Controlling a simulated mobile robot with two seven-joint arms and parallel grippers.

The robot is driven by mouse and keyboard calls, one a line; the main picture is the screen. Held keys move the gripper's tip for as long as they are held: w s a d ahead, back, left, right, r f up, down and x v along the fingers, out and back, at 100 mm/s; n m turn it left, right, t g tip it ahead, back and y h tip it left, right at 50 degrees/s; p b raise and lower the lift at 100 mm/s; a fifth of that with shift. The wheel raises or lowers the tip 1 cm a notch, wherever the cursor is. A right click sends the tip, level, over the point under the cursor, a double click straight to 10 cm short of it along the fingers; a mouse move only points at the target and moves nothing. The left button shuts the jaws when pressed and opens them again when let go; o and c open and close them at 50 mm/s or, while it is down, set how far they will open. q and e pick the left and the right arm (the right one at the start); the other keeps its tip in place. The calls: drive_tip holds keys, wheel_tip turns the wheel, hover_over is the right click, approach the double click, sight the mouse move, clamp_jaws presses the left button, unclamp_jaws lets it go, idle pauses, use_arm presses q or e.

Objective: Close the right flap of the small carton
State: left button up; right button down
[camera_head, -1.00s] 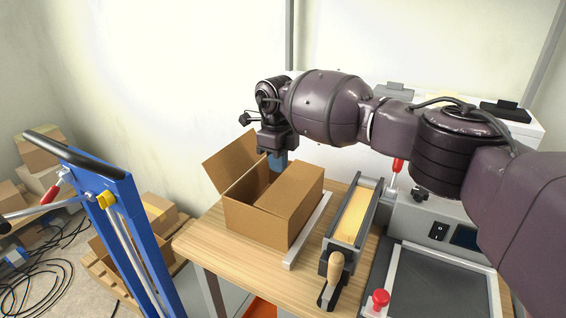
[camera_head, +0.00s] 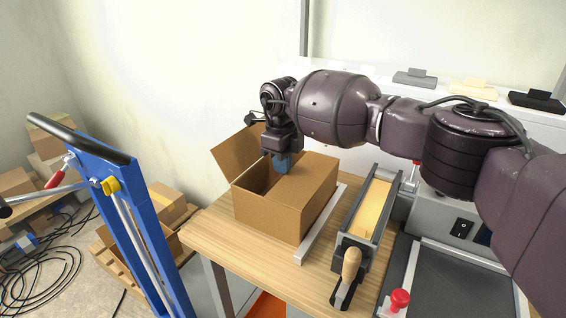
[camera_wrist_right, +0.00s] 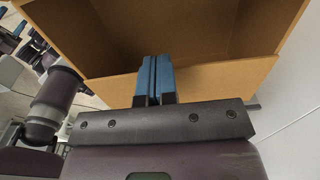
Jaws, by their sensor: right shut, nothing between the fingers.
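The small brown carton (camera_head: 268,215) stands on a wooden bench. Its left flap (camera_head: 235,150) sticks up and outward. Its right flap (camera_head: 308,178) lies folded inward, roughly flat over the right part of the top, and a dark gap remains open at the left. My right gripper (camera_head: 283,163) is shut and empty, its blue fingers pointing down at the inner edge of the right flap. In the right wrist view the closed fingers (camera_wrist_right: 154,80) overlap a cardboard panel (camera_wrist_right: 215,80) beside the carton's open inside. Whether they touch it is unclear. My left gripper is out of view.
A pale strip (camera_head: 322,228) lies along the carton's right side. A grey fixture with a wooden handle (camera_head: 351,263) and a red-knobbed machine (camera_head: 400,298) stand further right. A blue frame (camera_head: 130,225) stands at the left. Free bench shows in front of the carton.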

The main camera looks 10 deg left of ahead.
idle(0.4)
drive_tip(key=shift+r, duration=0.15)
drive_tip(key=shift+r, duration=0.65)
